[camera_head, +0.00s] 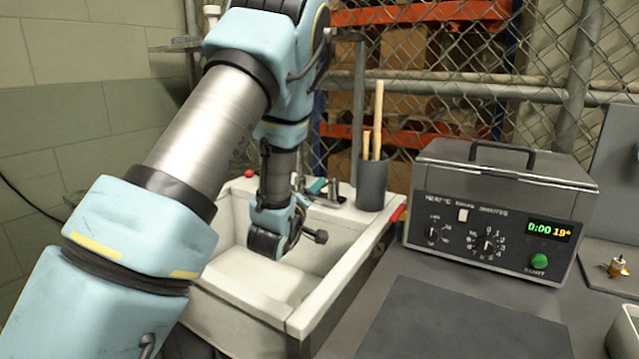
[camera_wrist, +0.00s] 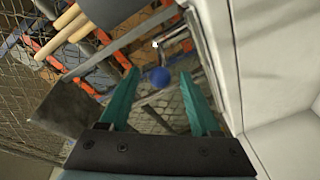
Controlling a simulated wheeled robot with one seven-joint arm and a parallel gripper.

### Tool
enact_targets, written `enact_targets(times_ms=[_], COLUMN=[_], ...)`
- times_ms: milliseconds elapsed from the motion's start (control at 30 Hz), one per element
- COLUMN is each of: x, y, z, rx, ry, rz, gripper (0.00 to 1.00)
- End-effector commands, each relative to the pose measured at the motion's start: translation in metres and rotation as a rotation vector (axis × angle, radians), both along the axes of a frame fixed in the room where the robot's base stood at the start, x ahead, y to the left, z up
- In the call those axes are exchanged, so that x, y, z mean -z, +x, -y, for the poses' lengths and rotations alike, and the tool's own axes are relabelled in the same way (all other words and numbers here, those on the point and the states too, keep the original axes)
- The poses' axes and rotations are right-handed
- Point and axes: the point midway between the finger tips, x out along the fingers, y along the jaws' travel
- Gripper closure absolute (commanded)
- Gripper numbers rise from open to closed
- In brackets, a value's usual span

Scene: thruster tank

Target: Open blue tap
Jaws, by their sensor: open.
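The blue tap's round blue knob (camera_wrist: 160,77) shows in the wrist view, at the end of a thin metal stem. It appears between the tips of my open gripper (camera_wrist: 159,72), and I see no finger touching it. How far beyond the tips it lies, I cannot tell. In the head view my forearm reaches over the sink (camera_head: 345,262), and a teal part of my gripper (camera_head: 317,186) shows at the sink's back rim near metal tap parts. The blue knob is hidden there. A red knob (camera_head: 249,173) stands at the back left of the sink.
A dark cup (camera_head: 372,186) with wooden handles stands at the sink's back right corner. A grey box device (camera_head: 490,212) with a lit display sits on the counter to the right. A chain-link fence (camera_head: 450,60) rises behind. The basin looks empty.

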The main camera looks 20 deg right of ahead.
Motion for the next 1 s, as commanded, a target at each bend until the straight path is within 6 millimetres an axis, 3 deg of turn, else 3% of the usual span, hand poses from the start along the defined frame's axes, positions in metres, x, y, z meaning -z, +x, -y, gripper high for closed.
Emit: enact_targets(times_ms=[300,700,1000], x=[-0.001,0.000,0.000], y=[0.035,0.041,0.040], z=[0.029,0.034,0.033], rx=[-0.001,-0.002,-0.001], ry=[0.001,0.001,0.000], rz=[0.000,-0.001,0.000], gripper=[0.36,0.36,0.70])
